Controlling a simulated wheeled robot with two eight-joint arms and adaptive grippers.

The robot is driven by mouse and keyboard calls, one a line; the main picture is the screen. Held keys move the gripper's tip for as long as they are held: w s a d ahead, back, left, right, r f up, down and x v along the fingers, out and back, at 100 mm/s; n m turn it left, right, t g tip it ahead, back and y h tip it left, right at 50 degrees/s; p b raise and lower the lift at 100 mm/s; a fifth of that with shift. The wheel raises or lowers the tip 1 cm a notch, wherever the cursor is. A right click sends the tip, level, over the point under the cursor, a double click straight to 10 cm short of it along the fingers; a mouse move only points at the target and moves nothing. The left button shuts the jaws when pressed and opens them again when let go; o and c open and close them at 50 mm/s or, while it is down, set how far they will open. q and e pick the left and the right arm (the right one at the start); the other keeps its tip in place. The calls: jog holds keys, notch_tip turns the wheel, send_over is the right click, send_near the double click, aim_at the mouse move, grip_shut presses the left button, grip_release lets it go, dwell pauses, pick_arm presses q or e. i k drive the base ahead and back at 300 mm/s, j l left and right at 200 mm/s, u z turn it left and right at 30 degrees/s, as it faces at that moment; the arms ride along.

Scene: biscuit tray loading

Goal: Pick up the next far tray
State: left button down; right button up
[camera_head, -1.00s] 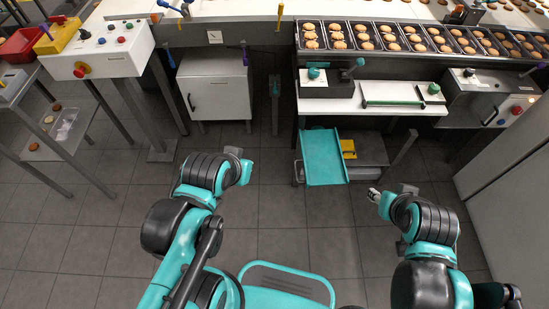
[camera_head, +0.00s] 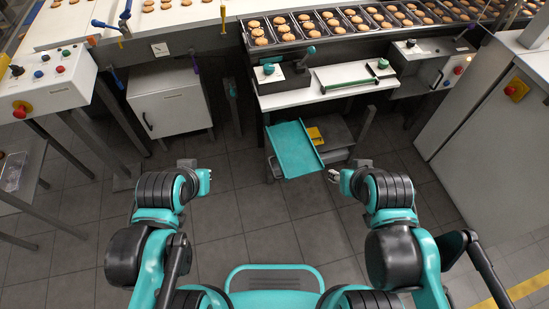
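Several dark trays (camera_head: 281,22) of round golden biscuits (camera_head: 262,41) stand in a row along the conveyor at the top of the head view. My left gripper (camera_head: 188,166) is over the floor at left of centre, well short of the trays. My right gripper (camera_head: 335,176) is over the floor at right of centre, close to the lower edge of a tilted teal panel (camera_head: 294,150). No tray is at either gripper. The fingers are too small and partly hidden to show if they are open.
A white side table (camera_head: 330,87) with a teal-handled device (camera_head: 272,68) stands before the conveyor. A white cabinet (camera_head: 170,100) and a control box (camera_head: 45,85) are at the left. A large grey cabinet (camera_head: 490,125) is at the right. The tiled floor (camera_head: 240,205) between is clear.

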aim_at(285, 30)
jog(key=i+l, duration=0.2)
jog(key=l, duration=0.2)
jog(key=i+l+u, duration=0.1)
jog(key=l, duration=0.25)
jog(key=i+l, duration=0.2)
jog(key=l, duration=0.2)
jog(key=i+l+u, duration=0.1)
jog(key=l, duration=0.3)
jog(key=i+l, duration=0.25)
jog(key=l, duration=0.15)
jog(key=i+l+u, duration=0.1)
jog(key=l, duration=0.3)
